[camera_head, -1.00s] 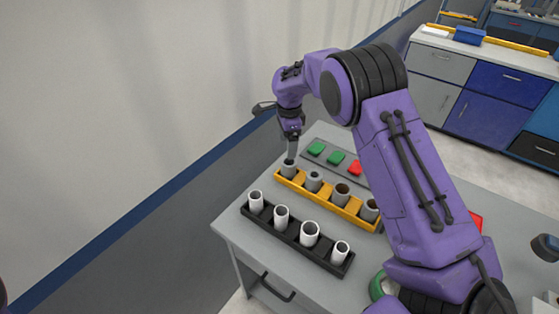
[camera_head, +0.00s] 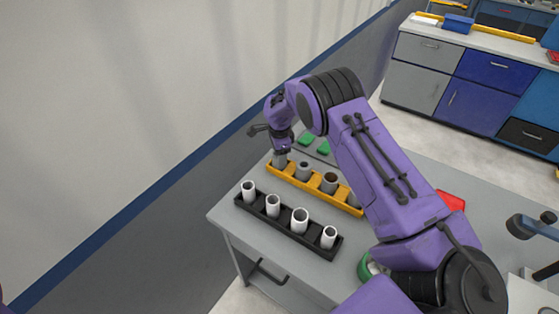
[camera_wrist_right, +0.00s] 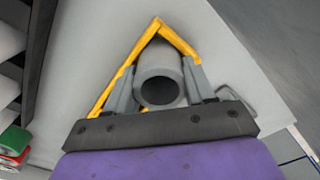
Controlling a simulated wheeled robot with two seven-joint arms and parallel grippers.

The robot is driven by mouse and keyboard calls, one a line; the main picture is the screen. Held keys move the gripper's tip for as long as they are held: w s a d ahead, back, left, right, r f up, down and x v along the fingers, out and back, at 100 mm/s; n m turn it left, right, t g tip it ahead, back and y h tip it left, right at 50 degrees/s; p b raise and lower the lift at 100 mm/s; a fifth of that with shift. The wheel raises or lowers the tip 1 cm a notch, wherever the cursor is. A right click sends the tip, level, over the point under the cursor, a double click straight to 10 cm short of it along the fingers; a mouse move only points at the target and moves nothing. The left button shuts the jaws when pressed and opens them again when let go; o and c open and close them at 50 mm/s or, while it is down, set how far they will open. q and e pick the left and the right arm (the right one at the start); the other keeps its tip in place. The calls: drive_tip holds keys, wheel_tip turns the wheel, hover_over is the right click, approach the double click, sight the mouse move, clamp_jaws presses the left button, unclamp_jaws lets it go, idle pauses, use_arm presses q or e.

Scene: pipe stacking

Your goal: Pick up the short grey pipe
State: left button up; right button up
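A grey pipe (camera_head: 280,162) stands upright in the left end of the yellow rack (camera_head: 314,196) in the head view. My right gripper (camera_head: 281,153) is down over its top from above. In the right wrist view, the two fingers of the right gripper (camera_wrist_right: 159,82) stand on either side of the grey pipe (camera_wrist_right: 158,68), very close to its walls. I cannot tell whether they press on it. The pipe's lower part is hidden by the rack. My left gripper is not in view.
More pipes stand in the yellow rack, including a grey one (camera_head: 303,171) and a brownish one (camera_head: 330,183). In front, a black rack (camera_head: 288,233) holds several white pipes. Green blocks (camera_head: 322,147) lie behind the yellow rack. A wall runs along the left.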

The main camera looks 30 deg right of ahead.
idle(0.3)
drive_tip(key=shift+r+b, duration=0.25)
drive_tip(key=shift+b, duration=0.1)
drive_tip(key=r, duration=0.1)
drive_tip(key=r+b, duration=0.1)
drive_tip(key=r, duration=0.1)
drive_tip(key=shift+s+a, duration=0.15)
drive_tip(key=shift+a, duration=0.05)
drive_tip(key=s+a+r+b, duration=0.1)
drive_tip(key=s+a+r, duration=0.1)
drive_tip(key=s+r, duration=0.1)
drive_tip(key=s+a+r, duration=0.3)
drive_tip(key=s, duration=0.1)
drive_tip(key=s+a+r+b, duration=0.1)
drive_tip(key=s+a+r, duration=0.1)
drive_tip(key=s+r, duration=0.1)
drive_tip(key=shift+s+a+r+b, duration=0.2)
drive_tip(key=shift+s+a+b, duration=0.15)
drive_tip(key=shift+s, duration=0.2)
